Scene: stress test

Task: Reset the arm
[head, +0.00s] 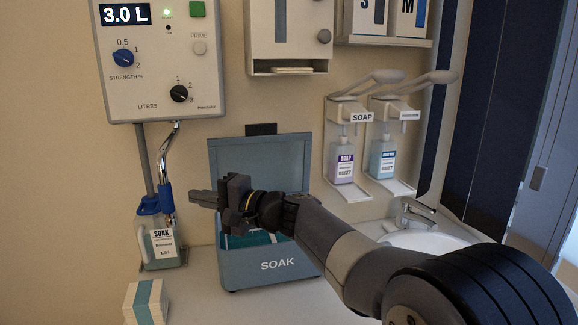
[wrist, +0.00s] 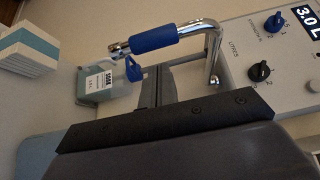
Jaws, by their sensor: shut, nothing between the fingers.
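My gripper (head: 193,198) is shut and empty. It points left, in front of the blue-grey SOAK box (head: 268,268), with my arm reaching in from the lower right. The box's lid stands open behind my gripper, and teal contents show partly inside; my gripper and arm hide some of the opening. In the wrist view, which is turned sideways, my closed fingers (wrist: 157,86) point up toward the SOAK bottle (wrist: 97,84) and the metal spout with a blue sleeve (wrist: 155,40).
The SOAK bottle (head: 162,247) stands left of the box below the dosing unit (head: 158,60). A white-and-teal carton (head: 146,303) stands at the front left. Soap dispensers (head: 345,150) hang at right above the sink (head: 425,241). The counter between carton and sink is partly clear.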

